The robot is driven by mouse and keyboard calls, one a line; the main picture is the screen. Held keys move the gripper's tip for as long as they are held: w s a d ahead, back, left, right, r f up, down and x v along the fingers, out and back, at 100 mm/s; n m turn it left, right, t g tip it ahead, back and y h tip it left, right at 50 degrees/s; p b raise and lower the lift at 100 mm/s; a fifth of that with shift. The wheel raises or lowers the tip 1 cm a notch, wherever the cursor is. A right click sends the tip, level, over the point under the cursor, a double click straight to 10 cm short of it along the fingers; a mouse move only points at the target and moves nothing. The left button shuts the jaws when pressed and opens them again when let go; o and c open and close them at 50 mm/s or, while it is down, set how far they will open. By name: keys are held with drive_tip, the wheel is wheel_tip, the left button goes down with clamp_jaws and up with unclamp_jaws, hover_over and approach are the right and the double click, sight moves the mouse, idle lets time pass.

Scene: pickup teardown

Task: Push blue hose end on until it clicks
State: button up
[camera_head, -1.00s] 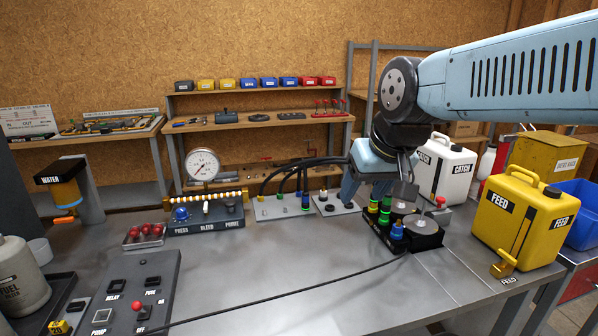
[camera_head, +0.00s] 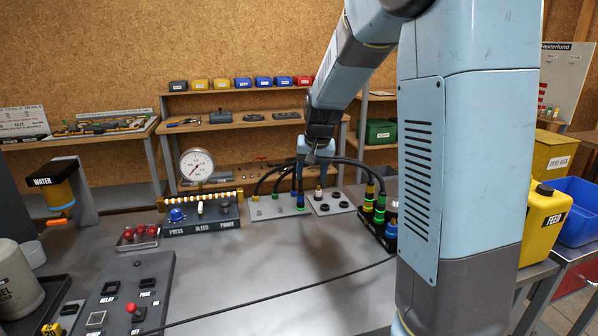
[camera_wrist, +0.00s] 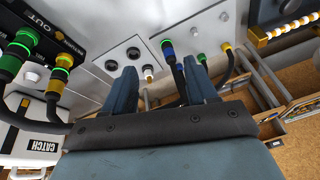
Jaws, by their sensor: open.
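The blue hose end (camera_head: 300,200) stands upright on the grey plate (camera_head: 262,212), with a green ring at its base. In the wrist view the blue hose end (camera_wrist: 168,52) shows just past my fingertips, nearer the right finger, and its black hose runs back between the fingers. My gripper (camera_head: 313,156) is open and above the hose end in the head view. In the wrist view my gripper (camera_wrist: 160,70) holds nothing. Whether a finger touches the hose cannot be told.
Green (camera_wrist: 12,60) and yellow (camera_wrist: 60,75) hose ends sit on the dark block. A second plate (camera_head: 338,203) with a brass-tipped fitting and dark sockets lies beside the first. A gauge (camera_head: 197,165) stands left. The front bench is mostly clear, crossed by a black cable.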

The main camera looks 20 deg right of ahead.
drive_tip(key=h, duration=0.2)
approach(301, 193)
drive_tip(key=shift+t, duration=0.3)
drive_tip(key=x, duration=1.3)
drive_tip(key=shift+s+f, duration=0.1)
drive_tip(key=shift+a, duration=0.1)
clamp_jaws()
idle(0.3)
drive_tip(key=shift+r, duration=1.05)
idle(0.3)
drive_tip(key=shift+r, duration=1.95)
drive_tip(key=shift+s, duration=0.1)
